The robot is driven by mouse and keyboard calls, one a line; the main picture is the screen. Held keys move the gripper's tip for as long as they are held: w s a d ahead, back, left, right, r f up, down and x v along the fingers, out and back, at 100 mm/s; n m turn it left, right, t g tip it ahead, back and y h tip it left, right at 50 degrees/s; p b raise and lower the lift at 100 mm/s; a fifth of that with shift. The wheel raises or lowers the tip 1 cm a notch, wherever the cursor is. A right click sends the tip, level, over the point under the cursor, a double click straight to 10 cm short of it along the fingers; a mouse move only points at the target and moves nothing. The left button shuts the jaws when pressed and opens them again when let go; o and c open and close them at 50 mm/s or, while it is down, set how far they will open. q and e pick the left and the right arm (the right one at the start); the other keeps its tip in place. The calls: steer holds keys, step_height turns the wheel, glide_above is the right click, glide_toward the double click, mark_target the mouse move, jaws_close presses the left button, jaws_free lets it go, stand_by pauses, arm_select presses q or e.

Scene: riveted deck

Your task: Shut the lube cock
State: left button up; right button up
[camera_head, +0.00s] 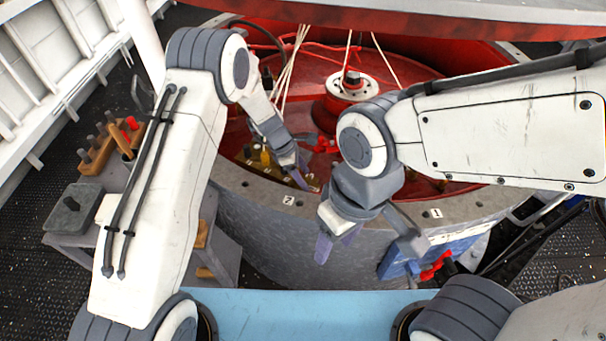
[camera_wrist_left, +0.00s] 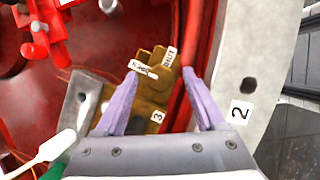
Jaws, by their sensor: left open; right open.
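A brass fitting (camera_wrist_left: 155,65) with a small tag reading SHUT shows ahead of my left fingertips in the left wrist view; I take it for the lube cock. A second small white tag lies across it, and its lever position is not clear. In the head view its brass (camera_head: 312,182) shows low inside the red drum, partly behind my left gripper (camera_head: 300,178). That gripper is open and empty, its purple fingers (camera_wrist_left: 160,76) on either side of the fitting in the picture; contact cannot be told. My right gripper (camera_head: 362,238) is open and empty in front of the drum's rim.
The grey drum rim (camera_head: 250,190) carries number plates 1 and 2. A red handled fitting (camera_wrist_left: 42,35) stands inside the drum. A tool rack (camera_head: 92,158) stands at left.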

arm_select(q)
jaws_close()
steer(key=m, duration=0.2)
steer(key=m+g, duration=0.1)
steer(key=shift+w+m, duration=0.2)
steer(key=shift+m, duration=0.2)
steer(key=m+g+y+b, duration=0.1)
steer(key=m+g, duration=0.1)
steer(key=m, duration=0.2)
steer(key=shift+w+m+b, duration=0.1)
steer(key=shift+m+b, duration=0.2)
steer(key=shift+b, duration=0.1)
steer(key=m+y+b, duration=0.1)
steer(key=m, duration=0.1)
steer(key=m+g, duration=0.1)
steer(key=m, duration=0.2)
steer(key=shift+d+y+b, duration=0.2)
steer(key=shift+y+b, duration=0.15)
steer(key=shift+y, duration=0.05)
steer(key=shift+d+m+y+b, duration=0.1)
steer(key=shift+m+y+b, duration=0.55)
steer(key=shift+m, duration=1.65)
